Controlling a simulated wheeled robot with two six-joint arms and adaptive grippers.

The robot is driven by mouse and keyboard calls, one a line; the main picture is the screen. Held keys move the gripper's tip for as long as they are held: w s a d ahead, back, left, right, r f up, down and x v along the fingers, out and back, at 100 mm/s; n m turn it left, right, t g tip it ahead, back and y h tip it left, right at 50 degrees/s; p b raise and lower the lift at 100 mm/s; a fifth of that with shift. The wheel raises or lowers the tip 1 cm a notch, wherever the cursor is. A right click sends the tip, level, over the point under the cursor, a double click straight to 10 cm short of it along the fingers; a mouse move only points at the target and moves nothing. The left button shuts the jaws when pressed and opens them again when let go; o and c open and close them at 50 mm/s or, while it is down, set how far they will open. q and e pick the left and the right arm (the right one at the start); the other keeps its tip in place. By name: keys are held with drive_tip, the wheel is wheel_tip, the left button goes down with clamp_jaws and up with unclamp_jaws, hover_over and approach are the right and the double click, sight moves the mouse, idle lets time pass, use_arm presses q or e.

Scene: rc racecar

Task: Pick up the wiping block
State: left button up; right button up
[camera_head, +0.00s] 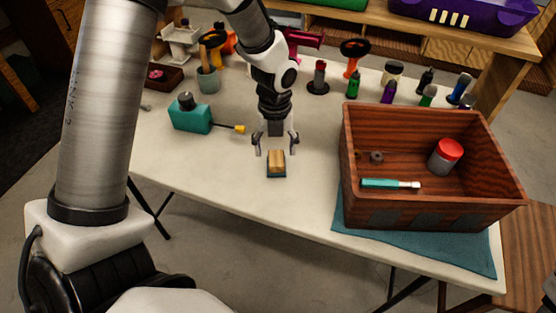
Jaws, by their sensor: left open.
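The wiping block (276,160) is a small tan wooden block with a dark teal base. It sits on the white table near its front edge, left of the wooden box. My left gripper (275,148) points down above the block, its two fingers spread apart around the block's far end. The gripper is open. I cannot tell how high the fingertips are over the table.
A wooden box (432,214) on a teal cloth (480,255) stands at right, holding a red-capped jar (446,155) and a teal-handled tool (388,184). A teal device (190,118) with a yellow-tipped rod lies left of the gripper. Several small bottles stand along the back.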

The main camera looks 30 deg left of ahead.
sight(277, 157)
use_arm(q)
wheel_tip(277, 157, down, 4)
drive_tip(key=shift+w+d+f+b, duration=0.1)
drive_tip(key=shift+w+f+b, duration=0.1)
drive_tip(key=shift+b, duration=0.1)
drive_tip(key=shift+s+r, duration=0.1)
drive_tip(key=shift+s, duration=0.1)
drive_tip(key=c, duration=1.3)
drive_tip(key=shift+c, duration=0.2)
drive_tip(key=shift+r, duration=0.1)
